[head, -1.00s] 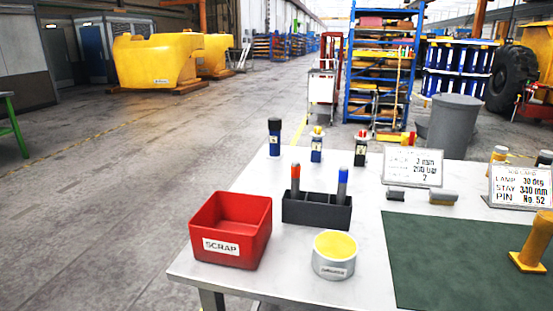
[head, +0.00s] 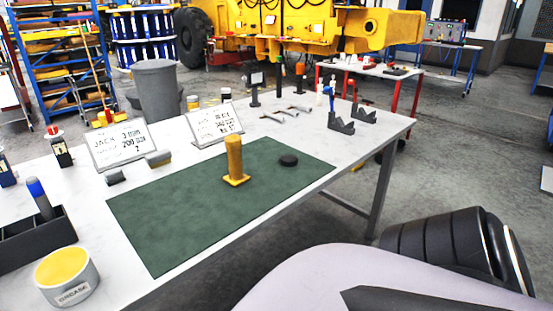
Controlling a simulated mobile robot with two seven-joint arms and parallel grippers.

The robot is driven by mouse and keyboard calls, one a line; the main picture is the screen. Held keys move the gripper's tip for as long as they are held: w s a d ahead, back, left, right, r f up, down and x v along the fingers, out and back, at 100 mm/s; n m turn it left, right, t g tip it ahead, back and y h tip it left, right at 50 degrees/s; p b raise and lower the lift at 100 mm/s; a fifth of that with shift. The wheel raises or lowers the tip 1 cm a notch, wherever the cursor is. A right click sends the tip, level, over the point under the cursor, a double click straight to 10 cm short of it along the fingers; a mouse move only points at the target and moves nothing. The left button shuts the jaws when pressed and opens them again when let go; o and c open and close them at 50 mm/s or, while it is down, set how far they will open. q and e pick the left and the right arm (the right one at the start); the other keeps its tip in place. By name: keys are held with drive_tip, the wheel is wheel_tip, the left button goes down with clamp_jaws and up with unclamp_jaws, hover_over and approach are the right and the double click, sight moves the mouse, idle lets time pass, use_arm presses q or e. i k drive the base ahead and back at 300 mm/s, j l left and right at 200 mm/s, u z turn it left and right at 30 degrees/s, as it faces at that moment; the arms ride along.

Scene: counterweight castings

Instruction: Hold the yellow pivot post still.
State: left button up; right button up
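The yellow pivot post (head: 235,158) stands upright on its square base on the green mat (head: 170,222), near the mat's middle. Nothing touches it. A small black round piece (head: 288,160) lies on the mat to its right. Part of my own arm fills the lower right of the head view, apart from the post. Neither of my grippers shows in this view.
The white table (head: 300,199) carries two lettered signs (head: 122,145) behind the mat. A grease tin (head: 67,277) and a dark pen holder (head: 32,238) stand at the left. Black brackets (head: 341,123) and tools are at the far right end.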

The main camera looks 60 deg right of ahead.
sight(233, 143)
drive_tip(key=z, duration=1.65)
